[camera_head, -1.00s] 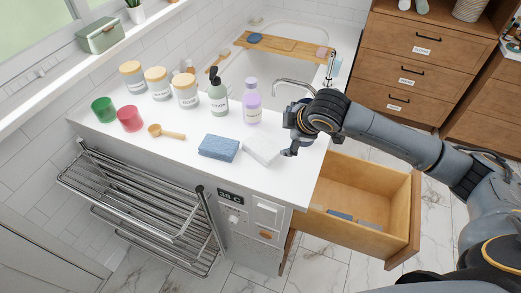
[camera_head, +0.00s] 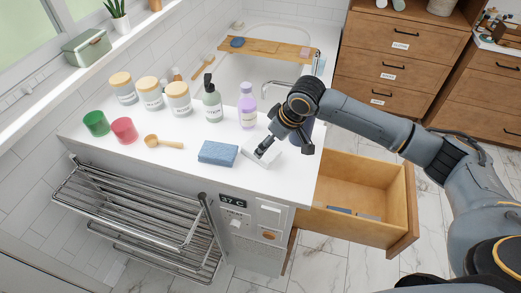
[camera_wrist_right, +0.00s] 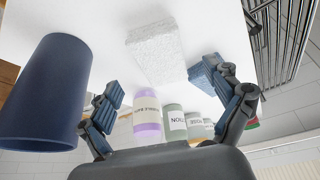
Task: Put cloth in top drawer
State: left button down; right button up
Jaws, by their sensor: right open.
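A folded white cloth (camera_head: 258,156) lies on the white counter beside a folded blue cloth (camera_head: 217,153). In the right wrist view the white cloth (camera_wrist_right: 153,52) lies ahead of the fingers, and the blue cloth (camera_wrist_right: 204,72) is partly hidden by one finger. My right gripper (camera_head: 282,152) is open and empty, directly above the white cloth, partly covering it in the head view; its spread fingers also show in the right wrist view (camera_wrist_right: 172,108). A wooden drawer (camera_head: 385,205) stands pulled out below the counter's right end, with blue and grey folded pieces inside. My left gripper is out of view.
A dark blue cup (camera_wrist_right: 45,95) stands close beside my right gripper. A purple bottle (camera_head: 247,108), a green pump bottle (camera_head: 212,105) and several jars stand behind the cloths. A metal rack (camera_head: 140,215) hangs at the counter's front left.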

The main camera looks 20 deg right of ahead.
jog(key=shift+w+a+f+p, duration=0.25)
jog(key=shift+f+p, duration=0.1)
jog(key=shift+f, duration=0.2)
jog(key=p+x, duration=0.1)
jog(key=x, duration=0.2)
jog(key=shift+w+f, duration=0.2)
jog(key=shift+f, duration=0.05)
jog(key=shift+w+a+f, duration=0.1)
jog(key=shift+f, duration=0.2)
jog(key=shift+r, duration=0.1)
jog(key=c, duration=1.3)
jog(key=shift+c, duration=0.2)
